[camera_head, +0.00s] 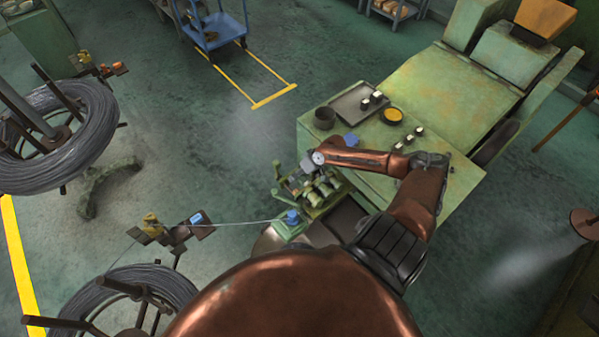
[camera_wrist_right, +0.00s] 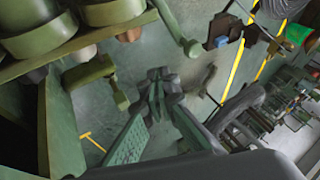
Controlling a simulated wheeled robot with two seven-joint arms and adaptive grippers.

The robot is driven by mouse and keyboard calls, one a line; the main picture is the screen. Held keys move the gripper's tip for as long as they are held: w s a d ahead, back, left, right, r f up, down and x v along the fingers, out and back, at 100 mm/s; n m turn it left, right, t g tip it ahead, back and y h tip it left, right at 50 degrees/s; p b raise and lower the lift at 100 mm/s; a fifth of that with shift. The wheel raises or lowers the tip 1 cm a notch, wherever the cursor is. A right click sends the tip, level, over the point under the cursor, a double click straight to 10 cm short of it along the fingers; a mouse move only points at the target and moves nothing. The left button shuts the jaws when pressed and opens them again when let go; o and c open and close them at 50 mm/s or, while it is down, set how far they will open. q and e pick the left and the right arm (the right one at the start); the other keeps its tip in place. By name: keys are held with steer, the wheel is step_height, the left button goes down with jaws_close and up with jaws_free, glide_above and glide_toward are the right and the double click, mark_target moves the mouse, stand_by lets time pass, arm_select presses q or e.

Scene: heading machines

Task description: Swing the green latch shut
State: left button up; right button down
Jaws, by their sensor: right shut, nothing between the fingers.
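A green mechanism with several fat rollers (camera_head: 322,190) stands at the near-left corner of the green machine. In the right wrist view its rollers (camera_wrist_right: 85,22) fill the upper left. A green lever with a rounded end (camera_wrist_right: 178,28) sticks out beyond them, and a shorter green arm (camera_wrist_right: 98,76) hangs below. I cannot tell for sure which of these is the latch. My right gripper (camera_head: 306,166) is at the mechanism's far-left side. In the wrist view its fingertips (camera_wrist_right: 160,82) are together and empty, apart from both green parts. My left gripper is out of view.
A wire (camera_head: 245,222) runs to the mechanism from the left. Wire coils (camera_head: 95,140) on stands are at the left. The green machine's top (camera_head: 440,100) carries a tray (camera_head: 352,103), a cup (camera_head: 325,118) and a yellow-filled dish (camera_head: 392,115). Open floor (camera_head: 225,150) lies left of the mechanism.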

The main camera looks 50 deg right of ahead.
mark_target(287, 199)
steer(key=a+f, duration=0.1)
steer(key=w+a+p, duration=0.1)
steer(key=a, duration=0.1)
steer(key=a+f+p, duration=0.1)
steer(key=shift+w+a+f, duration=0.3)
steer(key=shift+a+f, duration=0.05)
steer(key=shift+a, duration=0.05)
